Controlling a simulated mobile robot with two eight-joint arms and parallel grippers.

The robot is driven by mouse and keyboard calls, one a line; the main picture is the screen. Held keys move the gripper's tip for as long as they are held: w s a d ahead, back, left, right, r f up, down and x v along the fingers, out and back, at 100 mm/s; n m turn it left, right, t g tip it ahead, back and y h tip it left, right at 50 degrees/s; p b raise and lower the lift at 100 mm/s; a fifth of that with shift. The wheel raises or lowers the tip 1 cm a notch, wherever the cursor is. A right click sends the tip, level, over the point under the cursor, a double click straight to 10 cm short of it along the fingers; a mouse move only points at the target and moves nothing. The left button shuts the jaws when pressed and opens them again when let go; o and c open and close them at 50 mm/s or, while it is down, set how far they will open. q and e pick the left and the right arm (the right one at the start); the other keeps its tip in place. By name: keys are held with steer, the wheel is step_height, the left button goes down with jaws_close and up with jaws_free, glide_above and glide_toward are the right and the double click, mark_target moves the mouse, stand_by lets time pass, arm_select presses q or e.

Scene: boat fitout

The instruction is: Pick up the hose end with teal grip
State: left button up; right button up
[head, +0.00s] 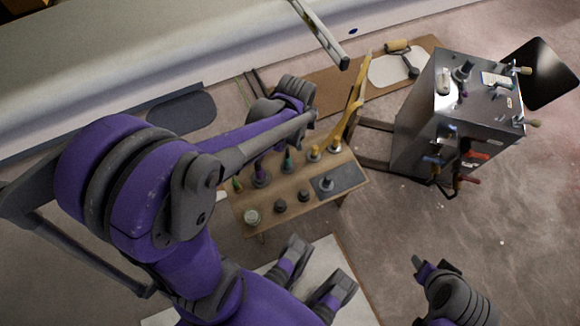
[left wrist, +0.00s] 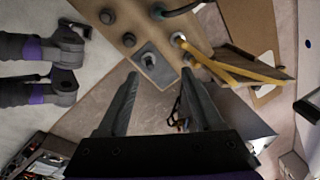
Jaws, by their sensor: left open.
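The hose end with teal grip (head: 288,162) stands upright on the wooden bench (head: 240,216), in the back row between a purple-gripped one and a yellow one. In the left wrist view a dark green-teal piece (left wrist: 180,9), likely the same hose end, shows at the top edge, partly cut off. My left gripper (left wrist: 160,74) is open and empty. Its fingers point toward the bench, with the dark plate and its post just beyond the tips, and the teal piece is farther off. In the head view my left arm hides its fingers.
A purple-gripped hose end (head: 261,174) and a yellow-gripped one (head: 314,152) stand close to the teal one. A yellow curved piece (head: 353,105) rises at the bench's right end. A metal cabinet (head: 418,125) stands to the right. Floor lies open in front of it.

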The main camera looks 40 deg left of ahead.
mark_target(288, 158)
arm_select(q)
steer(key=w+a+f+m+b, duration=0.1)
steer(key=a+f+m+b, duration=0.1)
steer(key=f, duration=0.4)
steer(key=w+a+f+m+g+b, duration=0.1)
steer(key=a+f+m+b, duration=0.1)
steer(key=f, duration=0.4)
steer(key=w+a+f+m+g+b, duration=0.1)
steer(key=a+f+m, duration=0.2)
steer(key=f, duration=0.4)
steer(key=shift+w+a+b, duration=0.15)
steer(key=shift+w+b, duration=0.2)
steer(key=shift+b, duration=0.05)
step_height(288, 158, down, 5)
steer(key=shift+f+b, duration=0.1)
steer(key=shift+b, duration=0.65)
steer(key=f, duration=0.2)
steer(key=f+b, duration=0.1)
steer(key=f, duration=0.1)
steer(key=shift+s+d+b, duration=0.2)
steer(key=shift+s+b, duration=0.1)
steer(key=shift+s, duration=0.1)
steer(key=shift+f, duration=0.5)
arm_select(e)
step_height(288, 158, down, 12)
steer(key=shift+w+a+f, duration=0.15)
steer(key=shift+w+a, duration=0.15)
arm_select(q)
steer(key=shift+c, duration=0.3)
